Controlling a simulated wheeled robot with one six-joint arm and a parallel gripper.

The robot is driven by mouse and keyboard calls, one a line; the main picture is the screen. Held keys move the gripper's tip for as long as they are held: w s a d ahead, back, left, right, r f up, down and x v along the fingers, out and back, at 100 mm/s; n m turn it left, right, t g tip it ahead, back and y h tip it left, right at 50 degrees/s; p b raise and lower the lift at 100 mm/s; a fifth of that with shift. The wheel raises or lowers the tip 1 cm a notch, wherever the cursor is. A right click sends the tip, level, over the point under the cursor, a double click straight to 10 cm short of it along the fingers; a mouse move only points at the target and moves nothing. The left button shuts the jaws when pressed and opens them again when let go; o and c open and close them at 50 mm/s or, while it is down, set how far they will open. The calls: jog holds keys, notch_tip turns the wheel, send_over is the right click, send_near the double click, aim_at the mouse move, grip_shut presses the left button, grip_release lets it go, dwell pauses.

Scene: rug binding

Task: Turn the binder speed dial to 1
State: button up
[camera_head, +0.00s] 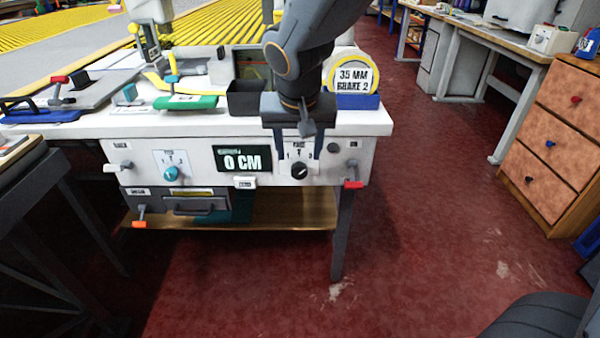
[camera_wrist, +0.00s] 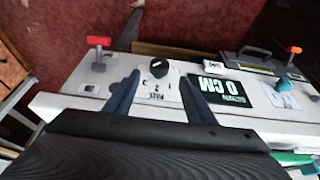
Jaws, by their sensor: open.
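Two dials are on the white front panel of the machine. A black dial (camera_head: 299,171) sits on a small white plate with numbers, right of the 0 CM display. A teal dial (camera_head: 171,173) sits on a similar plate to the left. The plate wording is too small to read surely, so I cannot tell which is the binder speed dial. My gripper (camera_head: 300,156) is open, with its fingers pointing down at either side of the black dial's plate. In the wrist view the black dial (camera_wrist: 159,67) lies just beyond and between the open fingertips (camera_wrist: 159,80), apart from them.
The 0 CM display (camera_head: 243,159) is left of the black dial. A red-tipped lever (camera_head: 353,184) sticks out to the right. A white switch (camera_head: 245,182) is below the display.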

aim_at(299, 166)
jog(key=b+x, duration=0.1)
jog(key=x, duration=0.6)
jog(key=shift+f+b, duration=0.15)
jog(key=shift+b, duration=0.2)
jog(key=shift+d, duration=0.1)
jog(key=c, duration=1)
jog(key=shift+c, duration=0.2)
